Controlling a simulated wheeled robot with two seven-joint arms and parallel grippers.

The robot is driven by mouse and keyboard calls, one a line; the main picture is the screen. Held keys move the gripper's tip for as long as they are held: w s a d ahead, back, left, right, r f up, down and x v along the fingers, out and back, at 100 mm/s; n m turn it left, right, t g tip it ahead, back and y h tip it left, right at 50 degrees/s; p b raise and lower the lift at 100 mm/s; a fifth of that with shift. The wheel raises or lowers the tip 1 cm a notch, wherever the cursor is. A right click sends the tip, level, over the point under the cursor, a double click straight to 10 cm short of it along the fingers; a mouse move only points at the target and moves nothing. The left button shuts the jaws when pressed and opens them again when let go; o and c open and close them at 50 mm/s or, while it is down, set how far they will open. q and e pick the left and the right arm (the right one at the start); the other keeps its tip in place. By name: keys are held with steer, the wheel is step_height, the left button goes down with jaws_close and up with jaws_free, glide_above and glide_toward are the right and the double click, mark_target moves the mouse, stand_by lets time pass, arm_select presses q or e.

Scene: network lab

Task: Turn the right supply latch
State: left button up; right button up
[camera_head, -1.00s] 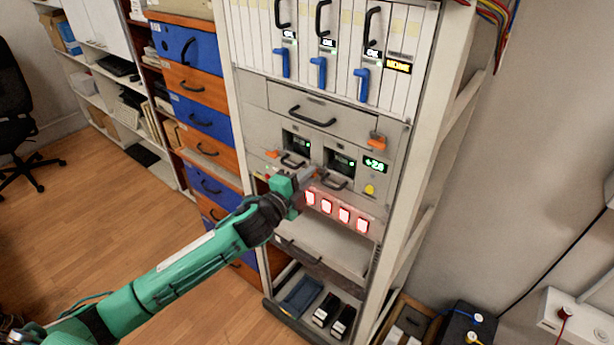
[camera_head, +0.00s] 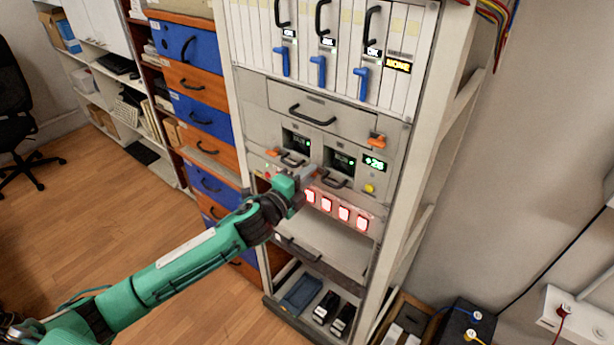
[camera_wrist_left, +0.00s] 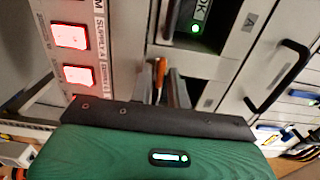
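The rack (camera_head: 400,150) holds two supply modules with small green displays, the left one (camera_head: 297,140) and the right one (camera_head: 342,162). My left gripper (camera_head: 311,175) is at the lower left of the right module and covers that spot in the head view. In the left wrist view an orange latch (camera_wrist_left: 160,72) stands between my grey fingertips (camera_wrist_left: 165,88), seemingly the right supply latch. I cannot tell whether the fingers press on it. Another orange latch (camera_head: 272,153) shows beside the left module. My right gripper is not in view.
Red lit tiles (camera_head: 327,206) are just below the gripper. Black module handles (camera_head: 335,183) stick out close by. Blue and orange drawers (camera_head: 205,115) stand on the left.

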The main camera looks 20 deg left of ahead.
arm_select(q)
steer(key=shift+o, duration=0.8)
steer(key=b+v, duration=0.5)
steer(key=v, duration=0.8)
steer(key=shift+s, duration=0.4)
steer(key=shift+a, duration=0.1)
